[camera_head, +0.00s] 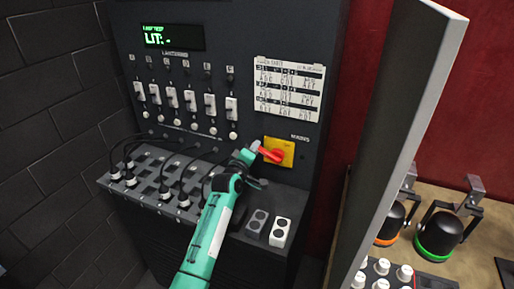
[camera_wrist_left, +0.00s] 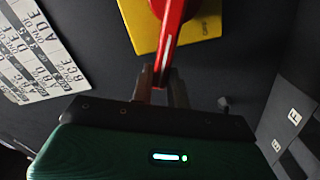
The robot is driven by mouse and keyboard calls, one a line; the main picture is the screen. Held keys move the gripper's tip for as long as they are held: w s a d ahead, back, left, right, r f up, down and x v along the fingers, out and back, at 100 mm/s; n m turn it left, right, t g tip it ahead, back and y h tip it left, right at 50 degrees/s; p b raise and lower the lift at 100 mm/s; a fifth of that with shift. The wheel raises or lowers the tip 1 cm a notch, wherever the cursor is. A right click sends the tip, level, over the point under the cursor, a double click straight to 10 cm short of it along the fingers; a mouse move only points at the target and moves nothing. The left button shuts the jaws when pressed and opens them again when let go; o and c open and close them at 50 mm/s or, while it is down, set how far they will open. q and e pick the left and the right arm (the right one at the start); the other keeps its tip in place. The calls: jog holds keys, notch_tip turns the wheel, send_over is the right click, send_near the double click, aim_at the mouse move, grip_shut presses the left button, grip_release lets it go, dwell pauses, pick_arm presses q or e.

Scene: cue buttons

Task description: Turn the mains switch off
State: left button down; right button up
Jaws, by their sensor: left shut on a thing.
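The mains switch has a red handle (camera_head: 270,154) on a yellow plate (camera_head: 287,151), on the front of the dark panel under the label MAINS. In the left wrist view the red handle (camera_wrist_left: 171,38) crosses the yellow plate (camera_wrist_left: 205,22) and its end lies between my fingers. My left gripper (camera_wrist_left: 163,84) is shut on the handle's end. In the head view my left gripper (camera_head: 251,152) is at the left end of the handle, which points left and slightly up. My right gripper is not in view.
A row of white sliders (camera_head: 190,99) and a lit display (camera_head: 172,37) are left of the switch. A printed chart (camera_head: 289,88) is above it. A patch shelf (camera_head: 147,181) with black cables juts out below. A grey upright partition (camera_head: 396,130) stands at right.

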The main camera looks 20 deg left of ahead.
pick_arm(q)
jog(key=shift+a+f+n+b, duration=0.25)
jog(key=shift+f+n, duration=0.6)
jog(key=shift+n, duration=0.35)
jog(key=shift+a+f+n+b, duration=0.15)
jog(key=shift+f+n+b, duration=0.1)
jog(key=shift+f+n, duration=0.75)
jog(key=shift+r+n, duration=0.15)
jog(key=shift+n, duration=0.15)
jog(key=c, duration=1.4)
grip_release()
jog(key=shift+o, duration=0.2)
jog(key=s+b, duration=0.1)
jog(key=s, duration=0.3)
jog(key=s+b, duration=0.1)
jog(key=s, duration=0.4)
jog(key=s+b, duration=0.1)
jog(key=s, duration=0.3)
jog(key=shift+s+a, duration=0.25)
jog(key=shift+s, duration=0.15)
